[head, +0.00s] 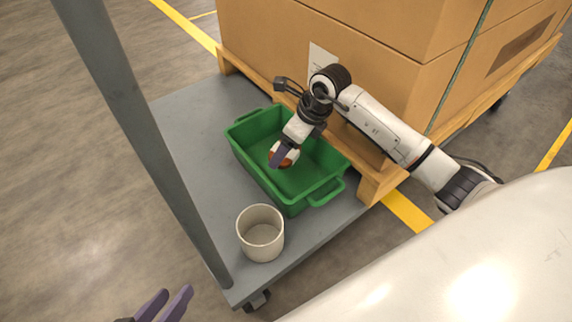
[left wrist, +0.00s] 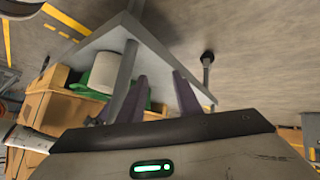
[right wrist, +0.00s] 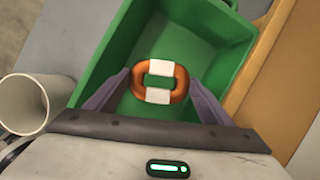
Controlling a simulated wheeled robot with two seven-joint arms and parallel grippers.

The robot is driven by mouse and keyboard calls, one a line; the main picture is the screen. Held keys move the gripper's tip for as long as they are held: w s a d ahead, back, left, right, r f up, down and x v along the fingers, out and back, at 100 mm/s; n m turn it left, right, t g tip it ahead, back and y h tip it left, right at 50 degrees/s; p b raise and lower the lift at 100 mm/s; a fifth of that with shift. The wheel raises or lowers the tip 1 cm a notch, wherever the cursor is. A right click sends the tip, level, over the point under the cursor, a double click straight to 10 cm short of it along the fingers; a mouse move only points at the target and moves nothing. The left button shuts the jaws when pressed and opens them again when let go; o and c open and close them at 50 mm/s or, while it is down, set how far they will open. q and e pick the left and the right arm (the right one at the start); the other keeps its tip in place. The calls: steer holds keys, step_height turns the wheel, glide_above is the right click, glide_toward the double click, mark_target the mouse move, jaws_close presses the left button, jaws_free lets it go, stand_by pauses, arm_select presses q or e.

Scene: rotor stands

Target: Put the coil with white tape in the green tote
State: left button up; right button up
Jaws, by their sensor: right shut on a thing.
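The coil (head: 294,158), an orange ring with two white tape bands, is between the fingers of my right gripper (head: 280,156), over the inside of the green tote (head: 331,196). In the right wrist view the coil (right wrist: 181,82) sits between the two purple fingers, with the tote's green floor behind it. I cannot tell whether it touches the floor. The tote stands on a grey cart deck. My left gripper (head: 176,293) is open and empty at the bottom left of the head view, away from the tote; its parted fingers also show in the left wrist view (left wrist: 160,80).
A cream cup-like container (head: 260,234) stands on the grey deck (head: 200,120) in front of the tote. A grey post (head: 140,130) rises at the deck's left side. Large cardboard boxes (head: 375,50) on a wooden pallet stand close behind the tote.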

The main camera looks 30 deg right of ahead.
mark_target(287, 160)
step_height(287, 160, down, 5)
steer(key=shift+r+b, duration=0.1)
steer(key=shift+b, duration=0.85)
steer(key=shift+f, duration=0.35)
steer(key=shift+r, duration=0.1)
steer(key=shift+f, duration=0.2)
steer(key=o, duration=1.3)
arm_select(q)
steer(key=shift+w+d+r+t+h, duration=0.2)
steer(key=shift+d+r+t+h, duration=0.3)
steer(key=shift+r, duration=0.4)
steer(key=shift+d, duration=0.1)
